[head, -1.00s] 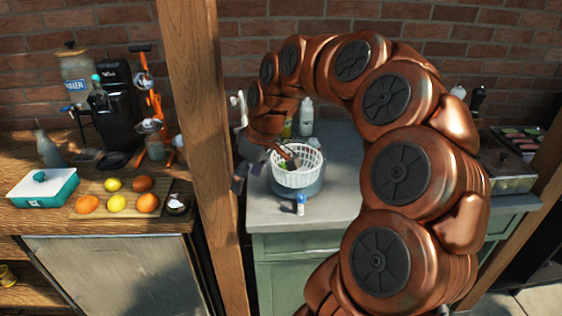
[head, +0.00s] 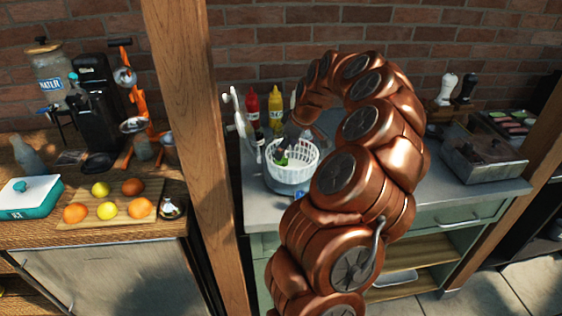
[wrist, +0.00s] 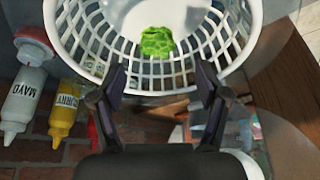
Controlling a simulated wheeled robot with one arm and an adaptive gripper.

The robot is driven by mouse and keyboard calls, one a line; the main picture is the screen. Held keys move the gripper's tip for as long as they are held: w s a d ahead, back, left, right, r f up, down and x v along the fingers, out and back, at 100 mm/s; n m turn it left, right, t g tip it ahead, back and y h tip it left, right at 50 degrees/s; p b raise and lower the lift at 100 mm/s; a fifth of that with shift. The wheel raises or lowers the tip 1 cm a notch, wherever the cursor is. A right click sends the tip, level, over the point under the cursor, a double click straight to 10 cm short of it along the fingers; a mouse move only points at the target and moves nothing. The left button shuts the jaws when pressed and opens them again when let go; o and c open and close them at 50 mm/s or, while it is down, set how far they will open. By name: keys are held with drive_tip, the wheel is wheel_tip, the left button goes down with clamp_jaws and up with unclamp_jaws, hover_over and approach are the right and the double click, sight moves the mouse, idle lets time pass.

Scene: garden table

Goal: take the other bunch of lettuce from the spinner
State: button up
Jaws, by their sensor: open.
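The spinner is a white slotted basket (head: 300,158) in a grey bowl (head: 288,186) on the grey counter. In the wrist view the basket (wrist: 78,45) fills the upper part. One green bunch of lettuce (wrist: 157,42) lies inside it against the slotted wall; a bit of green lettuce (head: 283,160) also shows in the head view. My gripper (wrist: 160,78) is open and empty, with its fingertips at the near rim of the basket and the lettuce beyond them. In the head view my arm partly hides the basket and the gripper.
A mayo bottle (wrist: 24,95) and a yellow curry bottle (wrist: 66,105) stand close beside the basket. A red bottle (head: 252,104) is behind. A wooden post (head: 190,130) stands left of the counter. A metal container (head: 483,153) is at the right.

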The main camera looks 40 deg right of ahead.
sight(283, 160)
drive_tip(key=shift+d+p+x, duration=0.2)
drive_tip(key=shift+p+x, duration=0.95)
drive_tip(key=shift+x, duration=1.25)
drive_tip(key=shift+s, duration=0.25)
drive_tip(key=c, duration=0.9)
